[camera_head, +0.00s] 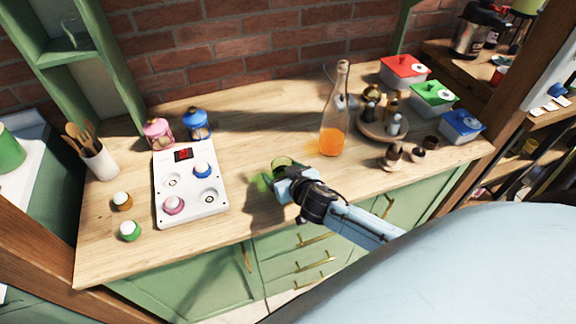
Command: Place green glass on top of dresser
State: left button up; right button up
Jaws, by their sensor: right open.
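The green glass (281,162) is a small translucent green vessel at the middle of the dresser's wooden top (262,133), toward the front edge. It looks upright, and a green tint falls on the wood to its left. My right gripper (272,180) is open right at the glass, with its jaws low beside it. The gripper hides part of the glass, so I cannot tell whether the jaws touch it or whether its base rests on the wood. My left gripper is not in view.
A tall bottle of orange liquid (332,138) stands right of the glass. A white panel with knobs (190,187) lies to the left. A round tray (381,137) with small shakers and red, green and blue lidded boxes (432,98) are at the right. Wood behind the glass is clear.

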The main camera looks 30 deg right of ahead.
jog(key=v, duration=1.2)
jog(key=shift+r+p, duration=0.15)
jog(key=shift+p, duration=0.25)
